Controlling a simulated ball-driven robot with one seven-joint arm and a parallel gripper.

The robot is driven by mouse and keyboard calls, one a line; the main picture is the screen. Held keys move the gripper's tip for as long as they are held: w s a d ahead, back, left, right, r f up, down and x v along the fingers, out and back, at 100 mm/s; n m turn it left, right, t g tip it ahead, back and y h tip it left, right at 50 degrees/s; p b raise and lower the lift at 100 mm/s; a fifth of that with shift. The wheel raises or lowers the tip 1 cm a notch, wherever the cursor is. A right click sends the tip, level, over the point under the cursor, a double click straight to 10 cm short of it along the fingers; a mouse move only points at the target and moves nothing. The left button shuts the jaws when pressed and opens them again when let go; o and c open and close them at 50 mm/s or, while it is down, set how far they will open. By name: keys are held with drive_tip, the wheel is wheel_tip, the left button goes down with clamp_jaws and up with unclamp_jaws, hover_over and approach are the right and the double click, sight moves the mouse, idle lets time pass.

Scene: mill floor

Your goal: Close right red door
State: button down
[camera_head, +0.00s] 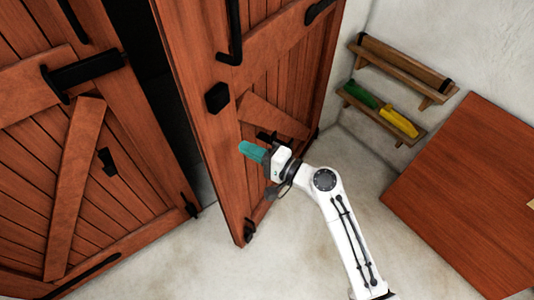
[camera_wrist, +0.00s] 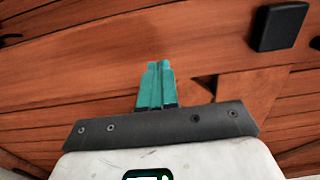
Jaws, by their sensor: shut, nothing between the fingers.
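The right red door (camera_head: 222,128) is wooden with black fittings and stands ajar, swung toward me, with a dark gap between it and the left red door (camera_head: 60,165). It has a black handle (camera_head: 232,38) and a square black block (camera_head: 217,97), which also shows in the wrist view (camera_wrist: 278,27). My gripper (camera_head: 250,151), with teal fingers, is shut and empty in front of the lower part of the right door. In the wrist view the shut fingers (camera_wrist: 155,82) point at the door's planks. I cannot tell whether the fingertips touch the wood.
Wall shelves (camera_head: 388,112) at the right carry a green and a yellow item and a roll. A reddish wooden table top (camera_head: 470,190) stands at the right. Pale floor (camera_head: 190,265) lies open below the doors. A pale wall (camera_head: 430,40) is behind.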

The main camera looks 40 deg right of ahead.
sight(227, 139)
drive_tip(key=shift+p+x, duration=0.4)
drive_tip(key=shift+x, duration=1.7)
